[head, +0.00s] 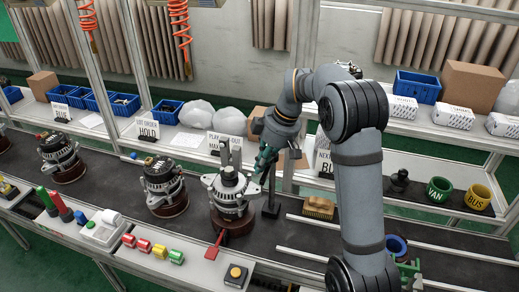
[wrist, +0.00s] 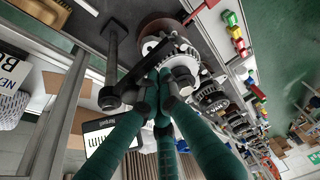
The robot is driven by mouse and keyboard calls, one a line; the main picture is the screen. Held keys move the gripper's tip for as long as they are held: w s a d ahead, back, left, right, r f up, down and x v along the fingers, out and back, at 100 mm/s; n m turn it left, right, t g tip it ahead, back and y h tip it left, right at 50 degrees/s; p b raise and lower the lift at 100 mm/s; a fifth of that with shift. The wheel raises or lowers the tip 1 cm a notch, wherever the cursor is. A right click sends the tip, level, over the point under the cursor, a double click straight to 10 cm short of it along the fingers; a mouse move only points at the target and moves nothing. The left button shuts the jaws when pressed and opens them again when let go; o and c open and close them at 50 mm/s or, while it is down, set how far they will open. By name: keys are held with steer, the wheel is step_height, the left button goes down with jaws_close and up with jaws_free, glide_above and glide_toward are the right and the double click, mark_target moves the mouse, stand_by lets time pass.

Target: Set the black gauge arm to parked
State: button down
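The black gauge arm (wrist: 136,73) shows in the wrist view as a dark bar running from a pivot at the top of a black post (wrist: 114,42) toward the alternator (wrist: 178,68). In the head view the post (head: 271,192) stands on the belt just right of this alternator (head: 230,193); the arm is largely hidden there by my gripper. My gripper (wrist: 163,82) has its green fingers drawn together at the bar, beside the alternator. I cannot tell whether the bar is between them. In the head view my gripper (head: 266,160) is above and left of the post.
More alternators (head: 163,185) stand on the dark belt to the left. A red paddle (head: 215,246) lies in front. A brush block (head: 319,208) and pale rails are to the right. Signs and blue bins (head: 166,112) line the shelf behind.

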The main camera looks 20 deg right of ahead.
steer(key=shift+s+d, duration=0.15)
steer(key=shift+s, duration=0.05)
stand_by(0.6)
steer(key=w+a, duration=0.2)
steer(key=a, duration=0.2)
steer(key=v, duration=1)
steer(key=shift+d, duration=0.45)
steer(key=shift+w+a+f, duration=0.1)
steer(key=shift+w, duration=0.05)
